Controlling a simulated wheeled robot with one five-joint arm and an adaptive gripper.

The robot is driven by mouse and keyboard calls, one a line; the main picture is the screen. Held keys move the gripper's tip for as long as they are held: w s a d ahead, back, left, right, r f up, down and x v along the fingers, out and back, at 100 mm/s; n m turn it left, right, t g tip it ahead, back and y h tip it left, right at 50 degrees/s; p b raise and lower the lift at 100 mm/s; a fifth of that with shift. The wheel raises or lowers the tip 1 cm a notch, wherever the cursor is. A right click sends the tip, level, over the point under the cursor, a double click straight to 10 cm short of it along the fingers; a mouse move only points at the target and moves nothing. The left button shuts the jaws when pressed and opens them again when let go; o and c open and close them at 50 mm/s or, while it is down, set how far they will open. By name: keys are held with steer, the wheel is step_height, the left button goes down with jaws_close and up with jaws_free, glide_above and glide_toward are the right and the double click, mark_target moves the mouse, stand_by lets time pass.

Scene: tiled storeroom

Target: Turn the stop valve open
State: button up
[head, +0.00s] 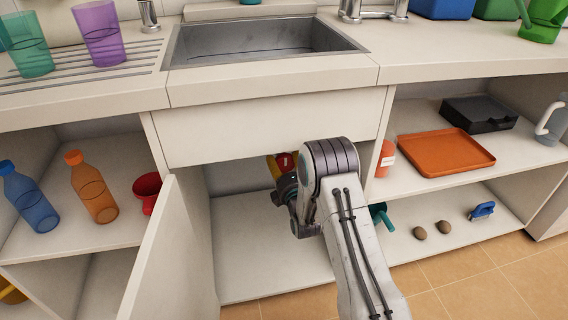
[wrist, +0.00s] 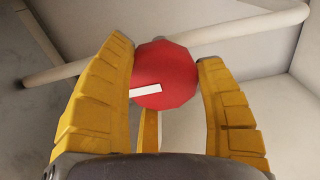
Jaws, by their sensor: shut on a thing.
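The stop valve is a red many-sided knob (wrist: 170,72) with a white bar mark on its face, on a pale pipe (wrist: 240,30) in the wrist view. The mark lies nearly level, its right end slightly higher. My gripper (wrist: 166,60) has its yellow fingers on either side of the knob and is shut on it. In the head view, a small part of the red knob (head: 285,161) shows inside the cupboard under the sink, next to a yellow finger. My arm hides the rest of the knob and most of the gripper.
The open cupboard door (head: 170,255) stands left of my arm. A panel (head: 265,132) under the sink (head: 260,40) is just above my gripper. Shelves on the right hold an orange tray (head: 440,152) and other items. The cupboard floor (head: 265,255) is clear.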

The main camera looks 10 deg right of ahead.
steer(key=shift+a, duration=0.25)
steer(key=o, duration=0.9)
steer(key=shift+w+a+f, duration=0.1)
steer(key=shift+o, duration=1.2)
steer(key=shift+d, duration=0.2)
steer(key=s, duration=1.2)
steer(key=shift+s, duration=0.1)
